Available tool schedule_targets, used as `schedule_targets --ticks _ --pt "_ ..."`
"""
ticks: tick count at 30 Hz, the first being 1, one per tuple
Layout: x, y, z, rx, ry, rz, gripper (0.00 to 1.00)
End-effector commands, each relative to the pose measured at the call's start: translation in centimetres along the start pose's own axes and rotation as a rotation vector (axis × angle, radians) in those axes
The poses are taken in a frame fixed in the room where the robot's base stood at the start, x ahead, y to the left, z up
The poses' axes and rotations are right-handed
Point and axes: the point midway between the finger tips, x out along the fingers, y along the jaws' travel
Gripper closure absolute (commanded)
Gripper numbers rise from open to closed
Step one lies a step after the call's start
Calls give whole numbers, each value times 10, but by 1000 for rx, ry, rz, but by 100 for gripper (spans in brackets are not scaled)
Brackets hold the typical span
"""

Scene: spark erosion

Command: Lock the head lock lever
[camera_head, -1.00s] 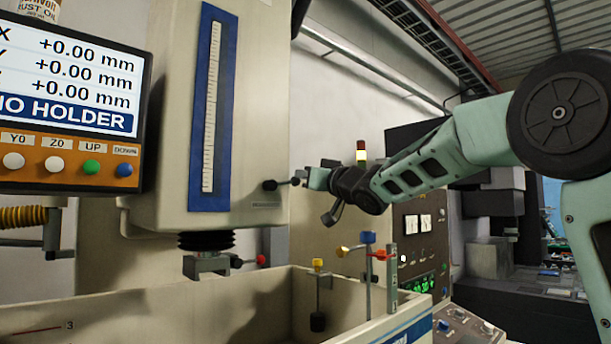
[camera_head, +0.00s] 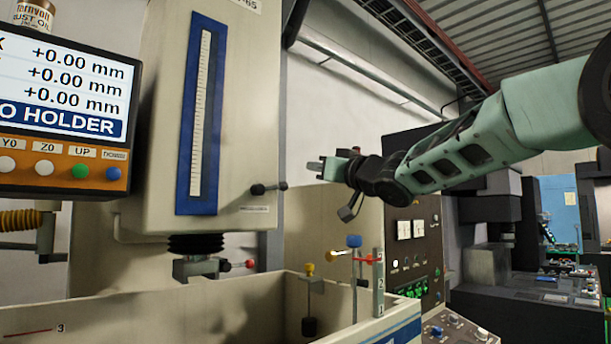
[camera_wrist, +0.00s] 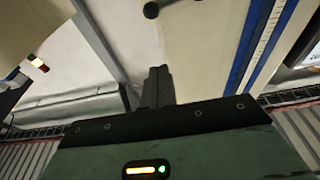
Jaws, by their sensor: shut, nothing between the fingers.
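The head lock lever (camera_head: 268,188) is a short black lever with a round knob on the lower right side of the cream machine head (camera_head: 245,120). It lies nearly level, pointing right. In the wrist view a dark round knob of the lever (camera_wrist: 151,10) shows at the top edge, beyond my fingertips. My gripper (camera_head: 322,168) is shut and empty, to the right of the lever and slightly higher in the head view, with a visible gap between them. In the wrist view my closed fingers (camera_wrist: 158,85) point up toward the head.
A control screen (camera_head: 65,90) stands at the left. Below the head is a cream tank (camera_head: 150,315) with yellow, blue and red knobbed rods (camera_head: 354,242) at its right wall. A control cabinet (camera_head: 415,235) stands behind. The space around my gripper is clear.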

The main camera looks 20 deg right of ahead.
Motion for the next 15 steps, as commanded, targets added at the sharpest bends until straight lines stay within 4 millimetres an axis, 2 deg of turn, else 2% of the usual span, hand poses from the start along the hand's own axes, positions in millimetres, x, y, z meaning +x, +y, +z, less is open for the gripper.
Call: schedule_targets --ticks 1,6,15 --pt "-9 0 3 -2 1 1 100" --pt "-25 1 1 0 0 1 100" --pt "-28 1 0 1 -1 0 100"
